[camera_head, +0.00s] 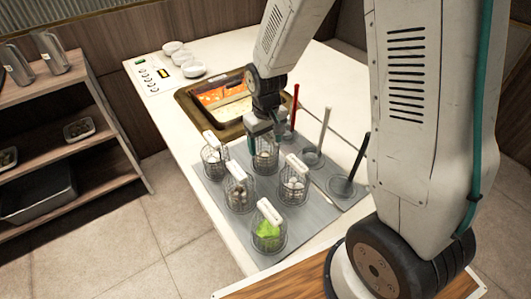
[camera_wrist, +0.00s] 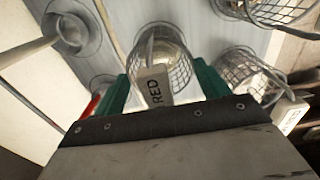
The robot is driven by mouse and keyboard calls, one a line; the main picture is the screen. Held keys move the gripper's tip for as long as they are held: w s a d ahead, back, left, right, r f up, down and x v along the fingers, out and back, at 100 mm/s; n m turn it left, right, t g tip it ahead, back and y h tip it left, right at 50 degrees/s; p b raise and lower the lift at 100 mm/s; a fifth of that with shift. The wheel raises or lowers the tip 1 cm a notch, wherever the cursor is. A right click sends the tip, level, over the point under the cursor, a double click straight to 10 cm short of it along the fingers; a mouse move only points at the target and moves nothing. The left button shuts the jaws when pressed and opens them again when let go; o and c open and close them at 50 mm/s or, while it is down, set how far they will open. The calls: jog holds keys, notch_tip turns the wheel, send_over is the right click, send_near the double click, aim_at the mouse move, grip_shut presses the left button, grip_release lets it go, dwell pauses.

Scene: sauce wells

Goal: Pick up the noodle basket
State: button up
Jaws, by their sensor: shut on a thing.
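My gripper (camera_head: 265,141) is over the grey mat (camera_head: 323,213), in the back row of wire baskets. I cannot tell whether the basket touches the mat. Other baskets with white handles stand around it: one to the left (camera_head: 214,164), one in front left (camera_head: 239,199), one in front right (camera_head: 293,191).
A basket with green contents (camera_head: 268,238) stands nearest the front. Ladles with red, white and black handles (camera_head: 357,157) stand at the right. Behind is a brass-rimmed pot (camera_head: 187,101) with orange and pale sections. White bowls (camera_head: 193,69) are at the back; a shelf (camera_head: 60,140) is left.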

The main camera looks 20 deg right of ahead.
notch_tip(320, 180, up, 10)
jog(key=shift+r, duration=0.1)
dwell(0.4)
notch_tip(320, 180, up, 6)
dwell(0.9)
jog(key=shift+r, duration=0.1)
dwell(0.3)
